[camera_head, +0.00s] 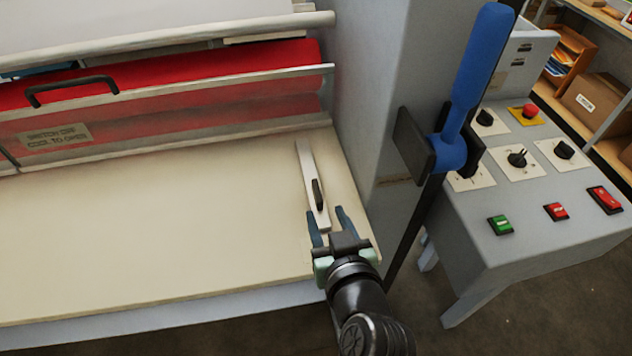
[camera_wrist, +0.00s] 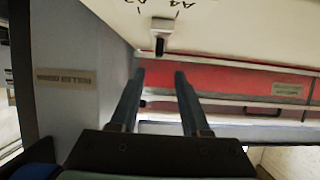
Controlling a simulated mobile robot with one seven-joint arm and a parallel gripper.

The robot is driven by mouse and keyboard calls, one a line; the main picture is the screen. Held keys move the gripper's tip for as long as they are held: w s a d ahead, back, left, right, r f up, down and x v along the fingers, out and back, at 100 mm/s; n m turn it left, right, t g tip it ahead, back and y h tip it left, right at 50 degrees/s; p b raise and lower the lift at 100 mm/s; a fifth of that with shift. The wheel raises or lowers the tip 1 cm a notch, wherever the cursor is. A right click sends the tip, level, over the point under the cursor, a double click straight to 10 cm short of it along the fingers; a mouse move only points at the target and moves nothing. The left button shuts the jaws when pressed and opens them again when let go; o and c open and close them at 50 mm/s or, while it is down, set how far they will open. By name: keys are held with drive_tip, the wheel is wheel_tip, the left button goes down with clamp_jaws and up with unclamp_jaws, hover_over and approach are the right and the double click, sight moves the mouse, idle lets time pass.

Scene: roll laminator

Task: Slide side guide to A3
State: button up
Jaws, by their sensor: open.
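The side guide (camera_head: 307,175) is a narrow white bar with a raised black knob, lying on the cream feed table near its right end. In the wrist view the side guide (camera_wrist: 163,25) shows end-on at the top, its dark knob hanging in line with the gap between my fingers. Size marks (camera_wrist: 183,5), reading A4 and seemingly A3, lie beside it, partly cut off. My gripper (camera_head: 328,217) is open and empty at the near end of the guide. Its fingers (camera_wrist: 159,73) point towards the knob without visibly enclosing it; exact height and contact cannot be told.
A red cover (camera_head: 190,85) with a black handle spans the back of the feed table (camera_head: 150,220). A grey side housing (camera_head: 375,90) and a blue lever (camera_head: 475,75) stand close on the right, beside a control panel (camera_head: 540,215). The table left of the guide is clear.

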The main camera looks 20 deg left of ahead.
sight(319, 192)
drive_tip(key=p+x, duration=0.1)
drive_tip(key=x, duration=0.9)
drive_tip(key=shift+r, duration=0.1)
clamp_jaws()
drive_tip(key=shift+d, duration=0.1)
idle(1.1)
